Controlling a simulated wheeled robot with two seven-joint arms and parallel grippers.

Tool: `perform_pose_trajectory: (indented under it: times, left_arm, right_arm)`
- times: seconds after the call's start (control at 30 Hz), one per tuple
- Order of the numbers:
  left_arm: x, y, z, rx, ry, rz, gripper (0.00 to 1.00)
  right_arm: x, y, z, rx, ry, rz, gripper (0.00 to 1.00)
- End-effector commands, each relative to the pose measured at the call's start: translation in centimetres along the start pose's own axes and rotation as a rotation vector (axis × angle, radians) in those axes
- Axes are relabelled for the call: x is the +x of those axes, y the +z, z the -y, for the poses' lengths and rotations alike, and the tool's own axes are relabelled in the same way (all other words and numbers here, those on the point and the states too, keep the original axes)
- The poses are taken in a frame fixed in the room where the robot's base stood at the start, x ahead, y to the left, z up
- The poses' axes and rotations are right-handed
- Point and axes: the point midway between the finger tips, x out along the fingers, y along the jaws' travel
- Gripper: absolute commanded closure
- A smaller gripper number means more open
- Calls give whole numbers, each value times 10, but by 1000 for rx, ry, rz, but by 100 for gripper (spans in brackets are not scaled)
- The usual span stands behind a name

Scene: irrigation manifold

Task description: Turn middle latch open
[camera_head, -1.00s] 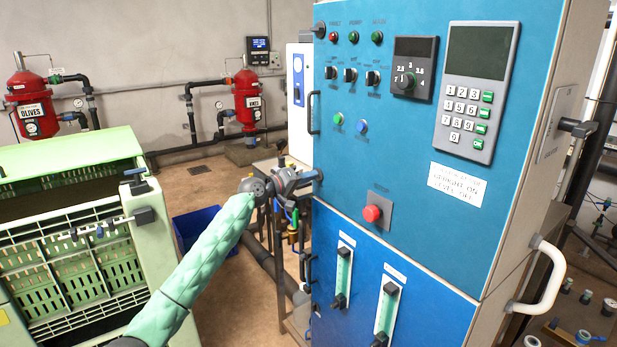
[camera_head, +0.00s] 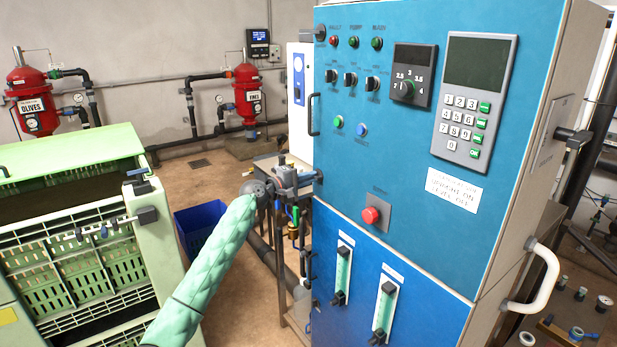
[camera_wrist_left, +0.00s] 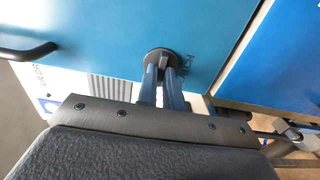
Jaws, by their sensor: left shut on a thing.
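The middle latch (camera_wrist_left: 160,54) is a small dark round knob with a raised grip on the blue cabinet door, near the door's lower edge in the left wrist view. My left gripper (camera_wrist_left: 166,78) is shut on its grip, with one finger on each side. In the head view my left gripper (camera_head: 309,178) reaches the left edge of the blue cabinet (camera_head: 420,190), and it hides the middle latch there. The top latch (camera_head: 320,32) is a dark round knob at the door's upper left corner. My right gripper is not in view.
A black door handle (camera_head: 313,114) stands out above my left gripper. A red stop button (camera_head: 371,215) is to its right. A green crate (camera_head: 150,222) stands at the left, and a blue bin (camera_head: 196,232) is on the floor behind my arm.

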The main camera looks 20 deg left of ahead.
Motion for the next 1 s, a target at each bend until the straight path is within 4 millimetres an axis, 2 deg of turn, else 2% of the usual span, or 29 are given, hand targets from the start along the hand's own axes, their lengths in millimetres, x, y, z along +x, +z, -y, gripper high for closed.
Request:
perform_pose_trajectory:
  times: [0.47,0.5,0.6,1.0]
  left_arm:
    - [-1,-2,-1,-12,2,-3,100]
    - [-1,-2,-1,-12,2,-3,86]
    - [-1,-2,-1,-12,2,-2,70]
    - [-6,-1,2,-11,0,-2,70]
  right_arm:
    - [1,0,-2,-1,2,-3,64]
    - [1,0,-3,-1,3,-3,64]
    - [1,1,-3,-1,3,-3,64]
    - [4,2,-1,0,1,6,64]
